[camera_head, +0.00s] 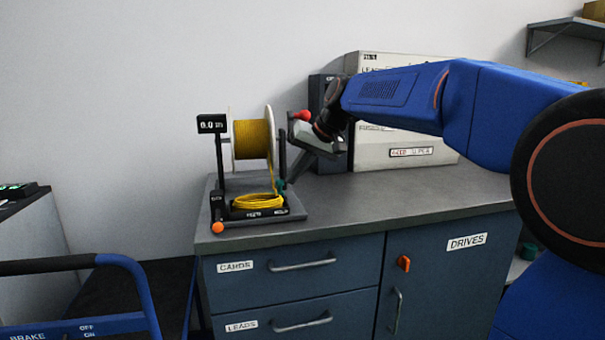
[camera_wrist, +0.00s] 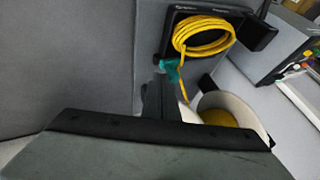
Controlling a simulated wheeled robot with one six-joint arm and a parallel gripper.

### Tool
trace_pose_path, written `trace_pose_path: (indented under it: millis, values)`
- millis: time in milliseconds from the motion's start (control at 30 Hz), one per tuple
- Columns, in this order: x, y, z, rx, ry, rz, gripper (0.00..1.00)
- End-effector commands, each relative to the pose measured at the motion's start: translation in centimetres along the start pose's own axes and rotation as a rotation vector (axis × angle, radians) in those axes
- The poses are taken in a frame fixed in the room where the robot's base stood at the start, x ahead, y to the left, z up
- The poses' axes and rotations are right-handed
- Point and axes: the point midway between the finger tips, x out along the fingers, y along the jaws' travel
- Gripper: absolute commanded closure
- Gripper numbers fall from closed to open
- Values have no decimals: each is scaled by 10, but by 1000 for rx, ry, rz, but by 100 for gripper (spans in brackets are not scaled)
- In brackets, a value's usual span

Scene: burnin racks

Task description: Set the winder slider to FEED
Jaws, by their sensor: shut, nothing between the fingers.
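The winder stands on the grey worktop, its base (camera_head: 293,208) carrying a white spool (camera_head: 271,128) of yellow cable. A coil of yellow cable (camera_head: 258,202) lies on the base, and it also shows in the wrist view (camera_wrist: 203,36). A small teal part (camera_head: 282,185) sits at the base's right side; it also shows in the wrist view (camera_wrist: 172,72). I cannot tell if it is the slider. Small labels on the base front are too small to read surely. My gripper (camera_head: 292,180) is shut and empty, its tips close to the teal part; contact is unclear.
An orange knob (camera_head: 217,228) is at the winder's front left and a red knob (camera_head: 301,115) at its upper right. A pale case (camera_head: 405,110) stands behind my arm. The worktop (camera_head: 400,195) is clear to the right. A blue-railed cart (camera_head: 145,290) is at lower left.

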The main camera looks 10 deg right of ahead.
Motion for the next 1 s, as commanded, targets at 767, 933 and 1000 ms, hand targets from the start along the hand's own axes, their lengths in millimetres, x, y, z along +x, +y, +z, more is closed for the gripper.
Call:
trace_pose_path:
  millis: [767, 933, 1000]
  values:
    - [21, -47, 7, -4, -2, -1, 100]
    - [29, -66, 10, -2, -1, 0, 100]
    - [31, -70, 11, -2, -1, 0, 100]
